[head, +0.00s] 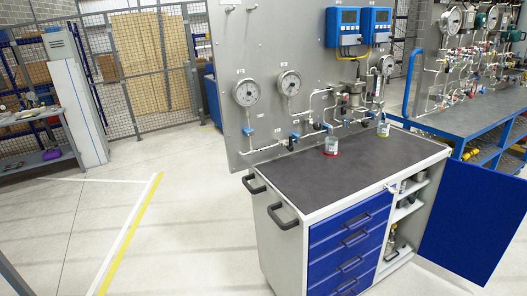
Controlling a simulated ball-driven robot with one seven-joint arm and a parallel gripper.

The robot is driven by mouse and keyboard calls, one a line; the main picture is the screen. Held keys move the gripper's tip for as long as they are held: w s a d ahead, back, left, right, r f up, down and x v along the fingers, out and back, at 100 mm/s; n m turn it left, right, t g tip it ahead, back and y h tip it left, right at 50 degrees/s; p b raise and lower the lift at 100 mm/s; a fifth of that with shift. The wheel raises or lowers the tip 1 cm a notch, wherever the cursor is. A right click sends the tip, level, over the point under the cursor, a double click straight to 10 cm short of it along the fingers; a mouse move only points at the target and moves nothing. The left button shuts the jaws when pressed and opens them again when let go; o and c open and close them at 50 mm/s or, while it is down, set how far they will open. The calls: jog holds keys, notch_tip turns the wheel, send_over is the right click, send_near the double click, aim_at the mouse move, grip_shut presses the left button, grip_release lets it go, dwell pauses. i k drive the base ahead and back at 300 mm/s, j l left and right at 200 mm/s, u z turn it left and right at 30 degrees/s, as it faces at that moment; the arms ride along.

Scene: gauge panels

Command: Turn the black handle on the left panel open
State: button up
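The left panel (262,40) is an upright grey board standing at the back of a dark-topped workbench (300,180). Small dark fittings (290,145) sit on the lower pipe. They are too small to tell which is the black handle or how it is turned. My gripper does not show in the head view.
Two black grab handles (283,216) stick out from the workbench's left side. A blue cabinet door (474,222) hangs open at right. Two small containers (331,146) stand on the bench top. A second panel (447,70) stands farther right. The floor at left (200,230) is clear.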

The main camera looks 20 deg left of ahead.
aim_at(290, 147)
jog(key=i+l+u, duration=0.5)
jog(key=i+l, duration=0.25)
jog(key=i, duration=0.4)
jog(key=i+l+z, duration=0.1)
jog(key=i, duration=0.5)
jog(key=i+l+z, duration=0.1)
jog(key=i+l, duration=0.2)
jog(key=i, duration=0.35)
jog(key=i+l, duration=0.15)
jog(key=i, duration=0.5)
